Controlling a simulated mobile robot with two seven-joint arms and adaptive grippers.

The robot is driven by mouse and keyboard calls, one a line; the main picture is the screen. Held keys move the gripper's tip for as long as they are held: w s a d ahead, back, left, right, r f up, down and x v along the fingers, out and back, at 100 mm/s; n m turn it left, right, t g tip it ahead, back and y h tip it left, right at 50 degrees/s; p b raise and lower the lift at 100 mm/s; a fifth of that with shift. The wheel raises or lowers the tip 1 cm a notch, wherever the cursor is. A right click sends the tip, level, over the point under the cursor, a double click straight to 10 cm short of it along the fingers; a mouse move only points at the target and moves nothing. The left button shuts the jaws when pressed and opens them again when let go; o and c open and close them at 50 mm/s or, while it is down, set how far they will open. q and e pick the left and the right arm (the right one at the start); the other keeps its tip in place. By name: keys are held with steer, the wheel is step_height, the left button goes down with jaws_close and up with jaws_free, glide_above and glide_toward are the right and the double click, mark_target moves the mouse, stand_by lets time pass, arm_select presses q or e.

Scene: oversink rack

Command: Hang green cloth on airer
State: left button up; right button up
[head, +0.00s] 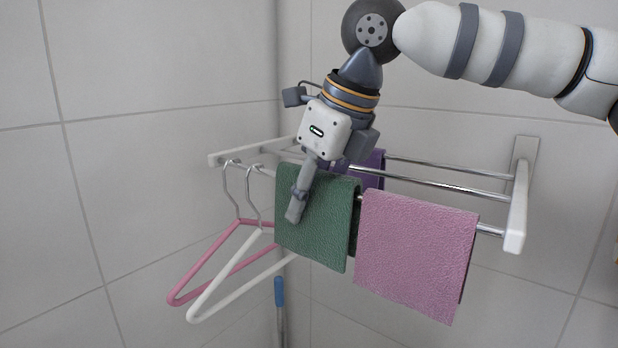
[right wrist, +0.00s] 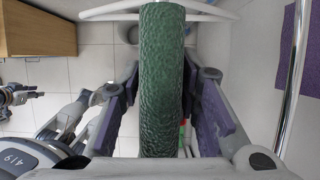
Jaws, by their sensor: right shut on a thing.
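The green cloth (head: 317,222) hangs at the front rail of the airer (head: 490,230), left of the pink cloth; its top edge lies at about rail height. My right gripper (head: 295,213) comes down from above, with a finger lying over the left part of the cloth's front face. In the right wrist view the green cloth (right wrist: 161,80) runs edge-on between the two fingers of my right gripper (right wrist: 161,112), which is shut on it. The head view does not clearly show whether the cloth rests on the rail.
A pink cloth (head: 415,255) hangs on the front rail to the right, and a purple cloth (head: 372,178) hangs behind. A pink hanger (head: 205,262) and a white hanger (head: 220,292) hang at the left end. A blue-topped stick (head: 279,292) stands below.

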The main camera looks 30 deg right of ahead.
mark_target(339, 174)
steer(key=shift+f, duration=0.2)
steer(key=o, duration=1.2)
steer(key=v, duration=1.2)
steer(key=shift+s, duration=0.1)
steer(key=shift+f, duration=0.1)
